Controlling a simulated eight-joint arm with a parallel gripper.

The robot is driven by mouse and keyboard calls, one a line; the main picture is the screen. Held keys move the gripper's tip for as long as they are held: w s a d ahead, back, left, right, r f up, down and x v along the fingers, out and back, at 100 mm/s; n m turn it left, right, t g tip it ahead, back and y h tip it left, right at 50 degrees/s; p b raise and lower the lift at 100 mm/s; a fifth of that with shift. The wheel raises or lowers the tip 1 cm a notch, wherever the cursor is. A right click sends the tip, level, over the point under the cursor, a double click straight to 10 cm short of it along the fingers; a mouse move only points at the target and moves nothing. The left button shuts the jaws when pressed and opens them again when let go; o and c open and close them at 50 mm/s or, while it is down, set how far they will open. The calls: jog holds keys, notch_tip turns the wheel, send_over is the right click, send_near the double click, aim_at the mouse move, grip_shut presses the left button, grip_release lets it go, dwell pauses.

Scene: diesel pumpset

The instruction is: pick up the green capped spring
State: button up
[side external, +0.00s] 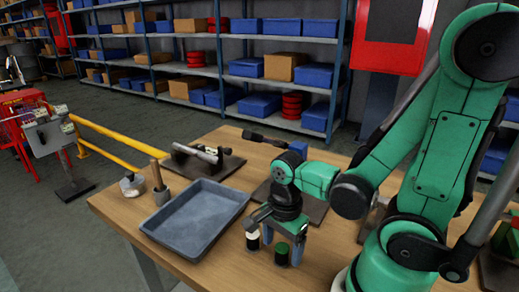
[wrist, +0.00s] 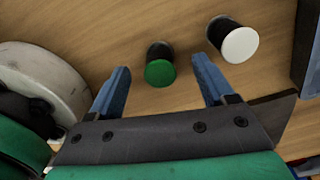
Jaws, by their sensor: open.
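The green capped spring (wrist: 160,70) stands on the wooden table, a dark coil with a green top. In the wrist view it lies between and just beyond the two blue fingers of my gripper (wrist: 160,88). In the side view the green capped spring (side external: 282,252) is under my gripper (side external: 276,237), close to a finger. My gripper is open and empty. I cannot tell from these frames whether a finger touches the spring.
A white capped spring (wrist: 240,45) stands to the right of the green one in the wrist view, near the right finger. A grey-blue tray (side external: 160,232) lies on the table (side external: 215,270). A mallet (side external: 158,180) stands behind the tray, and a mounted part (side external: 205,155) sits at the back.

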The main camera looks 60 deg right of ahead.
grip_shut()
jog(key=shift+r, duration=0.15)
